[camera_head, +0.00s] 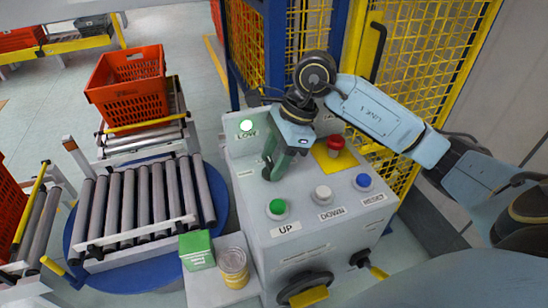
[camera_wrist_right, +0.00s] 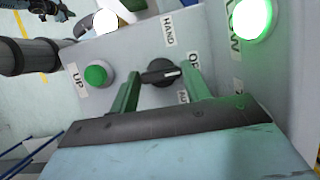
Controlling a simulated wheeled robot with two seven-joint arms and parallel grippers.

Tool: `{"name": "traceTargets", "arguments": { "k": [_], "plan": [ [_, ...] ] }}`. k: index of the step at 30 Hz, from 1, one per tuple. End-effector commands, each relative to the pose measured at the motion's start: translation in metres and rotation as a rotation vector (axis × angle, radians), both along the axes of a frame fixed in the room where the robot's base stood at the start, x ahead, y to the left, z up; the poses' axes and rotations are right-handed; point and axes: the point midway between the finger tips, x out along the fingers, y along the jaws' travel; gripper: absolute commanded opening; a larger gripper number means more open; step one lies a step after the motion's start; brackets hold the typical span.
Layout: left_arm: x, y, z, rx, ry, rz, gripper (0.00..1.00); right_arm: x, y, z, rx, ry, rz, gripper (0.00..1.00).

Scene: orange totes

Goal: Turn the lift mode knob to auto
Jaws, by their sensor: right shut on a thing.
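The black lift mode knob (camera_wrist_right: 162,72) sits on the grey control panel (camera_wrist_right: 215,40), between the two green fingers of my right gripper (camera_wrist_right: 163,88) in the right wrist view. The right gripper is shut on the knob. The knob's white mark points right in that view, towards a partly hidden label starting with "O". The HAND label (camera_wrist_right: 168,31) is above it, and another label below is mostly covered by a finger. In the head view my right gripper (camera_head: 272,170) reaches down to the panel's left part and hides the knob.
Near the gripper are the green UP button (camera_head: 277,207), white DOWN button (camera_head: 322,193), blue RESET button (camera_head: 363,181) and a red button (camera_head: 335,143) on yellow. The LOW lamp (camera_head: 246,126) is lit green. An orange tote (camera_head: 128,90) stands on the rollers behind left.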

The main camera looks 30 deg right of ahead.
Motion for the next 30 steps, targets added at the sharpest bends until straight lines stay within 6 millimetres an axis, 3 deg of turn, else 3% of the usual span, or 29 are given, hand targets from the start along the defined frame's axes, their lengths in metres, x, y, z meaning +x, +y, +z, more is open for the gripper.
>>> {"name": "traceTargets", "arguments": {
  "k": [30],
  "plan": [
    [0.000,0.006,-0.036,0.008,0.000,-0.004,0.00,-0.003,0.002,0.000,0.000,-0.004,-0.699,0.24]
  ]
}}
